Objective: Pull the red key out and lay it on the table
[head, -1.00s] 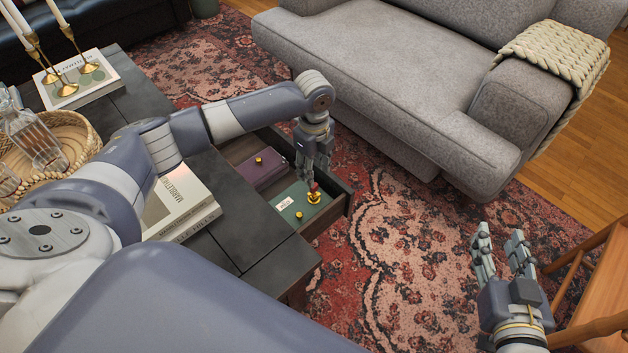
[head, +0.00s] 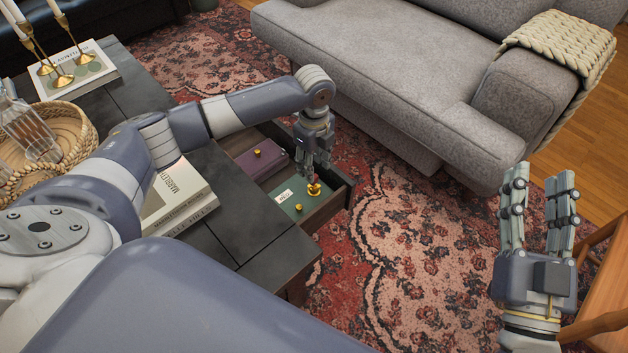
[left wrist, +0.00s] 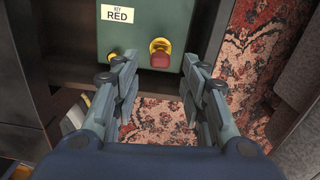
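A green box (head: 283,190) with a white label sits in the open drawer of the dark table (head: 262,242). My right gripper (head: 538,184) is open and empty over the rug.
A purple box (head: 262,160) with a yellow knob lies behind the green one in the drawer (head: 328,208). Books (head: 178,195), a woven tray (head: 84,130) and candlesticks (head: 60,72) stand on the table. A grey sofa (head: 400,80) is close behind the drawer.

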